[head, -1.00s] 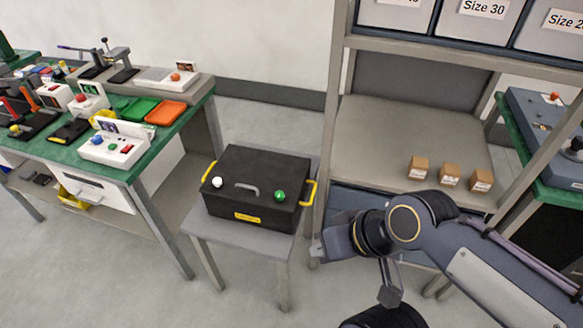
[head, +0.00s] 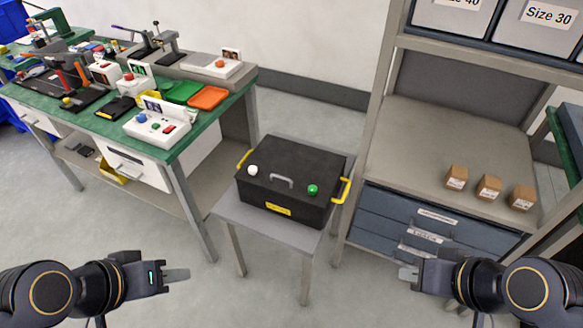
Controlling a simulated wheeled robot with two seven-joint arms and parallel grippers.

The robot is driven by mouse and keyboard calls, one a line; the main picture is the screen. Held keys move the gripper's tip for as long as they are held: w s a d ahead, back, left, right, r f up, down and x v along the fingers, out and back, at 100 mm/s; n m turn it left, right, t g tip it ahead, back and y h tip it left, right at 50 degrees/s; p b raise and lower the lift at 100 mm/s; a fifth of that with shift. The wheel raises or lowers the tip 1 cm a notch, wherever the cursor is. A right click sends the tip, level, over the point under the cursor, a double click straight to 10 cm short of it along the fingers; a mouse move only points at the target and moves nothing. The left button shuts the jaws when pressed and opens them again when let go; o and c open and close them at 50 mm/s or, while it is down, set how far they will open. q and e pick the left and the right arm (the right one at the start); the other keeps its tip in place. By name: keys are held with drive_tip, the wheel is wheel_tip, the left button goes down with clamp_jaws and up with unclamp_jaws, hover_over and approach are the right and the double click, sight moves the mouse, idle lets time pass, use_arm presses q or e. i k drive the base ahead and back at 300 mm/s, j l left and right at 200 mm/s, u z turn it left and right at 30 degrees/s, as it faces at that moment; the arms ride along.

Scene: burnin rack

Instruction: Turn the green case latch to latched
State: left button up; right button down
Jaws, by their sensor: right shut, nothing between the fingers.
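The black case (head: 290,170) sits shut on a small grey table (head: 270,225) in the middle of the head view. The green latch knob (head: 313,189) is on the right of its lid front, and a white knob (head: 252,170) is on the left. Whether the green latch is turned is too small to tell. My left gripper (head: 184,274) is at lower left, in front of the table and apart from the case; its finger gap cannot be made out. My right gripper (head: 404,273) is shut and empty at lower right, apart from the case.
A green workbench (head: 190,140) with several devices and trays stands at left. A grey shelf rack (head: 400,140) with small brown boxes (head: 488,187) and blue drawers (head: 405,225) stands right of the case. The floor in front is clear.

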sight(312, 189)
drive_tip(key=i+l+u, duration=0.15)
drive_tip(key=l+u, duration=0.15)
drive_tip(key=u, duration=0.15)
drive_tip(key=i+l+u, duration=0.1)
drive_tip(key=l+u, duration=0.2)
drive_tip(key=u, duration=0.2)
drive_tip(key=l+u, duration=0.45)
drive_tip(key=j, duration=0.1)
